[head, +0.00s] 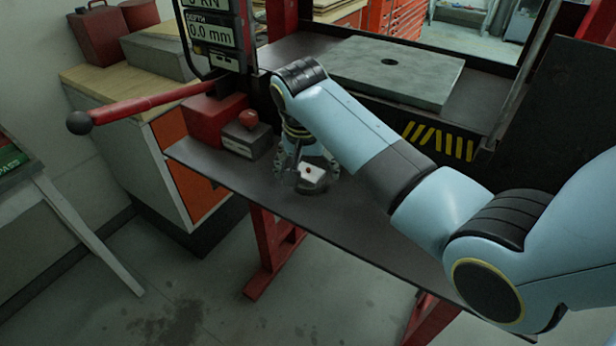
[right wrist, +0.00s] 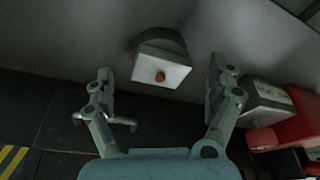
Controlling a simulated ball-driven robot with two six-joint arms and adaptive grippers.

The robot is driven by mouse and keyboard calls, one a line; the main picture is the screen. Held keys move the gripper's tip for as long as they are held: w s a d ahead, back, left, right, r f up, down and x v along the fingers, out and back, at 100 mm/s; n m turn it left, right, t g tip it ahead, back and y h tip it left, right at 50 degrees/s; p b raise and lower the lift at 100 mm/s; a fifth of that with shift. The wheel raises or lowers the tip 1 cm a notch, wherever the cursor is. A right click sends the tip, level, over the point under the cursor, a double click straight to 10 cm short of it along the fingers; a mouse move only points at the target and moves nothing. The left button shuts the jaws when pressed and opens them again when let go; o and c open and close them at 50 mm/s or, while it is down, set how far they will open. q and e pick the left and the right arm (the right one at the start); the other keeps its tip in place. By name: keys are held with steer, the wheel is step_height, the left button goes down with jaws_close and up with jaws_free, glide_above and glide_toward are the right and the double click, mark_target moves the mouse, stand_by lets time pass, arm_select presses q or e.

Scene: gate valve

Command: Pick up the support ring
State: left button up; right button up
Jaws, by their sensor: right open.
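A dark, rounded piece with a pale square face and a small orange-red knob, which looks like the support ring (right wrist: 162,62), sits on the dark shelf in the right wrist view. It shows in the head view (head: 312,174) too, partly hidden by my fingers. My right gripper (right wrist: 160,85) is open, with one finger on each side of the piece and visible gaps to both. In the head view my right gripper (head: 306,168) points down at the shelf. I cannot tell whether the piece is a full ring. My left gripper is not in view.
A grey block with a red knob (head: 247,135) and a red block (head: 215,118) stand left of my right gripper. A red lever (head: 150,103) reaches out left. A thick grey plate (head: 390,68) lies behind. The dark shelf (head: 235,180) has bare room near its front edge.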

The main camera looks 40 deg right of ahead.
steer(key=shift+x, duration=1.1)
steer(key=shift+d+f, duration=0.15)
steer(key=shift+f, duration=0.1)
steer(key=shift+c, duration=0.8)
steer(key=c, duration=1.6)
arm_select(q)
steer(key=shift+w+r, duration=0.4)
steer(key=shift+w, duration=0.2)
arm_select(e)
steer(key=shift+o, duration=0.2)
steer(key=shift+w, duration=0.1)
